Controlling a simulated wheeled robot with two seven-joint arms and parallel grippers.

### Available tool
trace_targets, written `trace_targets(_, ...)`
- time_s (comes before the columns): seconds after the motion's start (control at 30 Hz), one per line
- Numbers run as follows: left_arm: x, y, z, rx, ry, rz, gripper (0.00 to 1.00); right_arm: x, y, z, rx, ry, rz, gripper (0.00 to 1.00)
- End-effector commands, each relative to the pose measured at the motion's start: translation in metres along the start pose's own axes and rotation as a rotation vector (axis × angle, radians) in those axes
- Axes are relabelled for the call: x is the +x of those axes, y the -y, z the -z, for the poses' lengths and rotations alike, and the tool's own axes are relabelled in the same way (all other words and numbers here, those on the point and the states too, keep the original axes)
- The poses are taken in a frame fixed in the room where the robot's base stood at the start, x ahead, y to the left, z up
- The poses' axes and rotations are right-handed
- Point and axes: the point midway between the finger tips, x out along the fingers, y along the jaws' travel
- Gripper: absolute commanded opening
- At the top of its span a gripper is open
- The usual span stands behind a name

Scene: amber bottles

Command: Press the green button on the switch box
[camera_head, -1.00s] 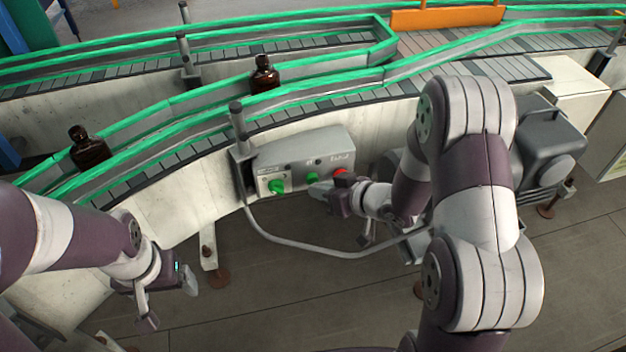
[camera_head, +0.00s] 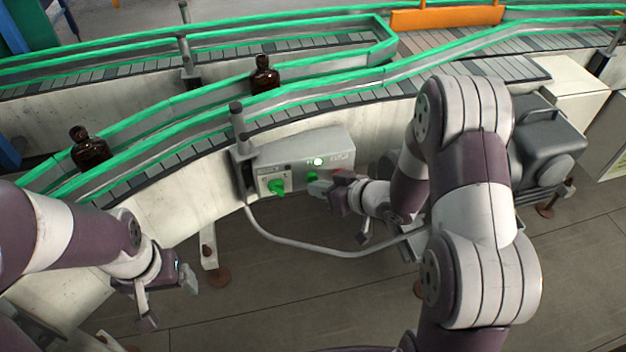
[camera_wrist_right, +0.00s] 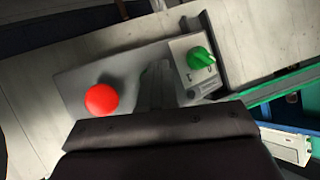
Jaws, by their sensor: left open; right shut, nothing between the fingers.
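The grey switch box (camera_head: 335,148) is fixed to the side of the conveyor. Its green button (camera_head: 312,175) sits between a green rotary knob (camera_head: 277,187) and a red button, and a lamp (camera_head: 317,161) above it glows bright. My right gripper (camera_head: 318,187) is shut and empty, its tips at the green button; contact is hard to make out. In the right wrist view, the fingers (camera_wrist_right: 157,85) reach the box between the red button (camera_wrist_right: 101,99) and green knob (camera_wrist_right: 201,57), hiding the green button. My left gripper (camera_head: 168,298) is open and empty at lower left, away from the box.
Two amber bottles (camera_head: 90,150) (camera_head: 264,76) stand on the green-railed conveyor (camera_head: 215,130). A bent grey pipe (camera_head: 320,254) runs below the box. A grey motor housing (camera_head: 545,140) is at right, behind my right arm. The floor in front is clear.

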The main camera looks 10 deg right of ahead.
Motion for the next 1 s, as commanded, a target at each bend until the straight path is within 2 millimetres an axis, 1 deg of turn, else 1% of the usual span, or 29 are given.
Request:
trace_targets(0.27,-0.003,0.0,0.0,0.0,0.0,0.0,0.84,-0.01,0.007,-0.006,0.0,0.0,-0.001,0.0)
trace_targets(0.6,-0.003,0.0,0.0,0.0,0.0,0.0,0.84,-0.012,0.009,-0.009,0.001,0.0,0.0,0.0)
trace_targets(1.0,-0.007,0.0,0.001,0.0,0.0,0.0,0.84,-0.039,0.028,-0.028,0.003,0.001,-0.001,0.0)
